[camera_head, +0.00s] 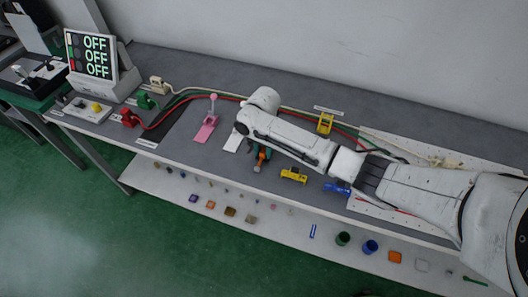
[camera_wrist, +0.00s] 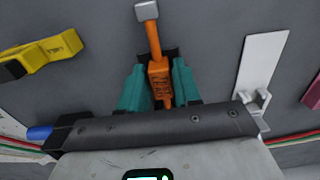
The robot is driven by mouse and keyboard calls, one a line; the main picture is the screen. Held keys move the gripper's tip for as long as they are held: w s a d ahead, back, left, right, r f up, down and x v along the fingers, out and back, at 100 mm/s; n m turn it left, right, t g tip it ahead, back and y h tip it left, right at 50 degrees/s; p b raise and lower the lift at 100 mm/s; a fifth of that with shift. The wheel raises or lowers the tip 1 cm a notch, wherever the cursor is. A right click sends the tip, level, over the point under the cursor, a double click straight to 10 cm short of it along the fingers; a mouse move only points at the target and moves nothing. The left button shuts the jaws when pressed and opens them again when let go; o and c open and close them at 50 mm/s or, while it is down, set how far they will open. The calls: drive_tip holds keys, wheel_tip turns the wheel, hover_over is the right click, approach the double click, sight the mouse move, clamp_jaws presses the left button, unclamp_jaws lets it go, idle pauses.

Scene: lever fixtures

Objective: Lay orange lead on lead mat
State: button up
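The orange piece that I take for the orange lead (camera_wrist: 160,72) stands between the two teal fingers of my gripper (camera_wrist: 159,82) in the wrist view. Its narrow neck ends in a grey square tip (camera_wrist: 146,11). The fingers press against both sides of its body. In the head view, my gripper (camera_head: 261,158) is over the grey table, with only a bit of orange showing beside it. Whether the piece touches the table cannot be told. A darker grey patch (camera_head: 178,128), perhaps the lead mat, lies left of the pink lever fixture.
A pink lever fixture (camera_head: 206,129) and a white plate (camera_head: 236,139) stand left of my gripper. Yellow fixtures (camera_head: 293,175) and a blue one (camera_head: 337,188) lie to its right. Red and green plugs (camera_head: 130,118) trail cables along the back. A display (camera_head: 92,55) reads OFF thrice.

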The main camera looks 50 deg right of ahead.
clamp_jaws()
drive_tip(key=shift+r, duration=0.1)
